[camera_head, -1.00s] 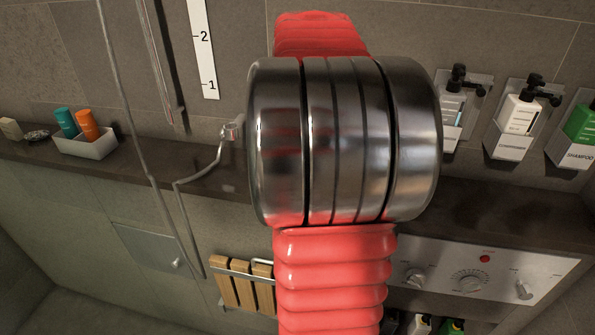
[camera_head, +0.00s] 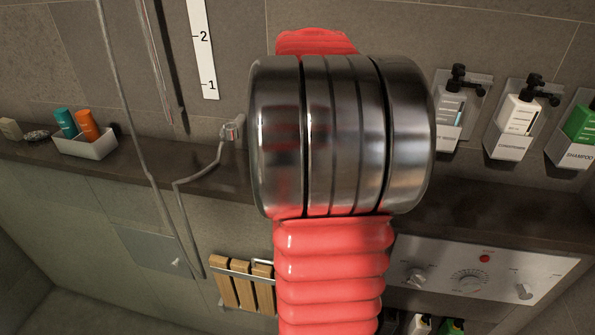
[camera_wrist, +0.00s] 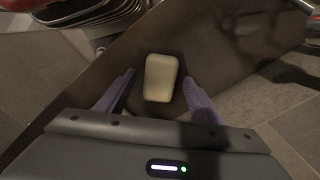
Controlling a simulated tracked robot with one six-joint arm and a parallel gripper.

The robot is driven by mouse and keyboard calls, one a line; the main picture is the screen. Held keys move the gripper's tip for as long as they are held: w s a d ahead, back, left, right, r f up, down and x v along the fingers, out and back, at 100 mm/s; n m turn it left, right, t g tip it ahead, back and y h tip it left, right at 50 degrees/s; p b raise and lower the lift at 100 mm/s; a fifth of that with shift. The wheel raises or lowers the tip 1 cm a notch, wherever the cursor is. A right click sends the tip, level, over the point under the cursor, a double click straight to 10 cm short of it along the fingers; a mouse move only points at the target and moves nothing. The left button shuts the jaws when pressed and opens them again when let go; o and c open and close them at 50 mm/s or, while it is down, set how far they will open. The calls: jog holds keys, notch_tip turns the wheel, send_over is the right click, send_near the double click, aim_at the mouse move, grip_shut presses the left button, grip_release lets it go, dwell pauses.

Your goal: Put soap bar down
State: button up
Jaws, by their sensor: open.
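The soap bar (camera_wrist: 160,78) is a cream, rounded block in the wrist view. It lies on a dark ledge (camera_wrist: 215,50). My gripper (camera_wrist: 159,84) is open, with one purple finger on each side of the soap bar. Dark gaps show between the bar and both fingers, so neither appears to touch it. In the head view my red and metal arm fills the middle and hides my gripper and the soap bar.
A shower hose (camera_head: 150,180) hangs left of my arm. Dispensers (camera_head: 515,120) are on the right wall.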

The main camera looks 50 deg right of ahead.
jog(key=c, duration=1.3)
jog(key=shift+r, duration=0.15)
notch_tip(320, 180, up, 10)
jog(key=shift+f, duration=0.1)
dwell(0.3)
